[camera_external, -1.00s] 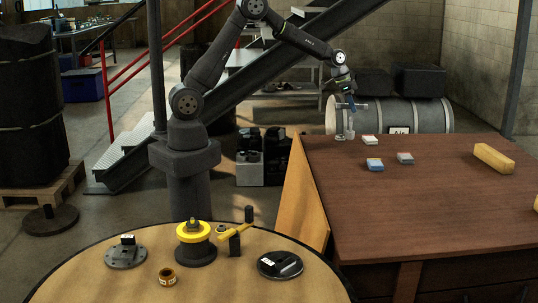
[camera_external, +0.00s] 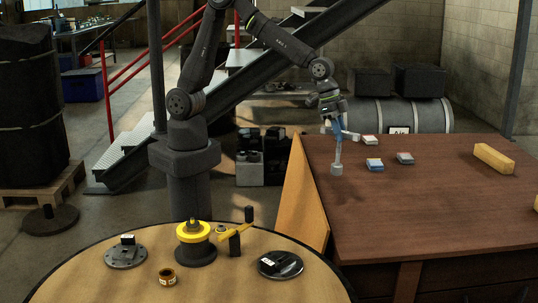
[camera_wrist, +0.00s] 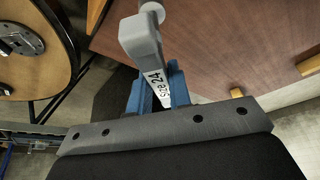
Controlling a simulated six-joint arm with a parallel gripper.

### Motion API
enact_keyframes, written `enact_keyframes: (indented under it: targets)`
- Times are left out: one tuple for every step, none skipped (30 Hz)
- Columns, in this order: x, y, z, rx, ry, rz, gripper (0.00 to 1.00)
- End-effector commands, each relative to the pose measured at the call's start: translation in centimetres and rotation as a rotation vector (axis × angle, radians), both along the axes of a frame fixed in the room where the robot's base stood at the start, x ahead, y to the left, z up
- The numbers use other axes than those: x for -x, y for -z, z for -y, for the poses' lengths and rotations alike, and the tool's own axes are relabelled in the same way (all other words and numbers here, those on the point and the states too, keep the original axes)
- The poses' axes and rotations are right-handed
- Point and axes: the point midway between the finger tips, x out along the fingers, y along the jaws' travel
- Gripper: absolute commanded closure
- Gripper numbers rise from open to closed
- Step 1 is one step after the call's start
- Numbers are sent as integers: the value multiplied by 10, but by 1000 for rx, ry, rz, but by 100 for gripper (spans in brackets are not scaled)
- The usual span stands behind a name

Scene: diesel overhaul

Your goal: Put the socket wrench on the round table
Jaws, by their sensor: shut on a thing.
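My gripper (camera_external: 335,125) has blue fingers and is shut on the grey socket wrench (camera_external: 338,153). The wrench hangs below the fingers with its socket end down, over the left edge of the brown rectangular table. In the wrist view my gripper (camera_wrist: 158,92) grips the wrench (camera_wrist: 141,38) near a label that seems to read "24". The round wooden table (camera_external: 218,284) stands at the front left, apart from the wrench. Part of it shows at the left of the wrist view (camera_wrist: 50,75).
The round table bears a yellow-and-black part (camera_external: 194,240), a flanged disc (camera_external: 126,255), a small brown ring (camera_external: 167,277), a yellow-handled tool (camera_external: 235,238) and a dark dish (camera_external: 280,264). Its front middle is clear. Small boxes (camera_external: 375,165) and a yellow block (camera_external: 493,158) lie on the brown table (camera_external: 430,215).

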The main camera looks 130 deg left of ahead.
Motion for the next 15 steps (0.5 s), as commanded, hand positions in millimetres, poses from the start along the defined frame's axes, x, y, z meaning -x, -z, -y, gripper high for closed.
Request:
enact_keyframes:
  targets:
    - [-2,-2,26,-2,33,0,100]
    - [-2,-3,39,-2,50,0,100]
    - [-2,-3,57,-2,70,0,100]
    - [-2,-3,71,-1,86,-1,100]
    - [-1,-4,84,-3,101,-1,100]
    - [1,-5,101,-3,123,-1,100]
    - [2,-5,114,-4,138,-1,100]
    - [4,-5,127,-3,155,-1,100]
    - [7,-6,144,-4,175,0,100]
    - [10,-6,157,-5,192,0,100]
    - [13,-7,169,-4,208,-1,100]
    - [17,-7,185,-6,230,-1,100]
    - [21,-7,197,-5,245,-1,100]
    - [25,-8,209,-5,260,-1,100]
    - [30,-8,224,-5,281,0,100]
